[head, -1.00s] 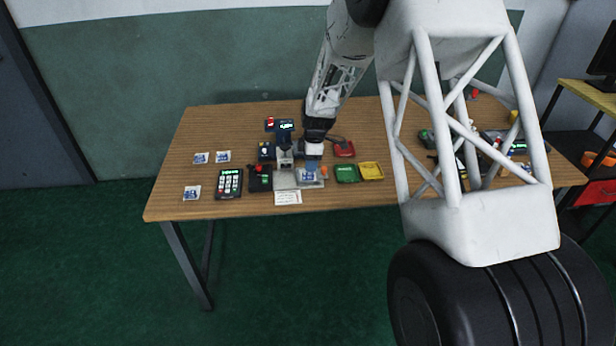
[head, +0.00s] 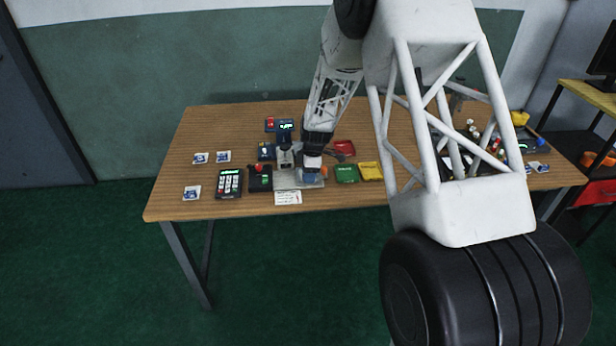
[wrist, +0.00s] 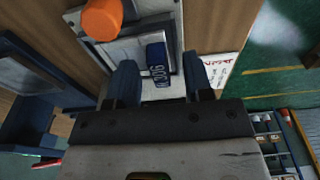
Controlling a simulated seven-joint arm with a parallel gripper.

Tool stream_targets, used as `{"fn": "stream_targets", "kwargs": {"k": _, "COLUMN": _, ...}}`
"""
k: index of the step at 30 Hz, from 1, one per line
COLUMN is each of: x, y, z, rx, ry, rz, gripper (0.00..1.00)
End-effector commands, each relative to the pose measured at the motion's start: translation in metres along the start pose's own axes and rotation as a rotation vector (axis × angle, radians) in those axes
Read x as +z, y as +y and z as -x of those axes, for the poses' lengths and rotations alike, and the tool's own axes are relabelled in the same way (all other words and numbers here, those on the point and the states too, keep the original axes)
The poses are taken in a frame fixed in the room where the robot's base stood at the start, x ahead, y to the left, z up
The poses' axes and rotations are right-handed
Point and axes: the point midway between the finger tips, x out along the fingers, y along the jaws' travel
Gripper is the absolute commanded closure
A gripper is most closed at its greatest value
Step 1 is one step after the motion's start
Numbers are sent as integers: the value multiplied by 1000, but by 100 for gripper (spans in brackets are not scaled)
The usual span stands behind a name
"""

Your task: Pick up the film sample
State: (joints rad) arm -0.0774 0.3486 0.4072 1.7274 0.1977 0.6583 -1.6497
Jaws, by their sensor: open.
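The film sample, seemingly the small dark blue piece with white markings (wrist: 157,58), lies on a pale grey plate (wrist: 128,45) in the wrist view. My gripper (wrist: 159,68) is open, with one blue finger on each side of the sample's near part. I see gaps between the fingers and the sample; whether the tips touch the plate I cannot tell. In the head view my gripper (head: 311,172) is over the grey plate by the microscope-like device (head: 285,154) and hides the sample there.
An orange knob (wrist: 102,18) stands close to my left finger in the wrist view. A white label card (head: 288,198) lies in front of the plate. Green (head: 347,174) and yellow (head: 370,171) trays are to the right, and a keypad (head: 229,183) to the left.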

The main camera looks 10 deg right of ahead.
Motion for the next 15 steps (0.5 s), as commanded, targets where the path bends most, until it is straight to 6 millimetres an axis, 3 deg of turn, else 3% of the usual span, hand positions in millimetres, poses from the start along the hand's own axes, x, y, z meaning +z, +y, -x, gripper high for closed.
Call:
{"fn": "stream_targets", "kwargs": {"k": 6, "x": 0, "y": 0, "z": 0, "rx": 0, "ry": 0, "rz": 0, "gripper": 53}}
{"fn": "stream_targets", "kwargs": {"k": 15, "x": 0, "y": 0, "z": 0, "rx": 0, "ry": 0, "rz": 0, "gripper": 98}}
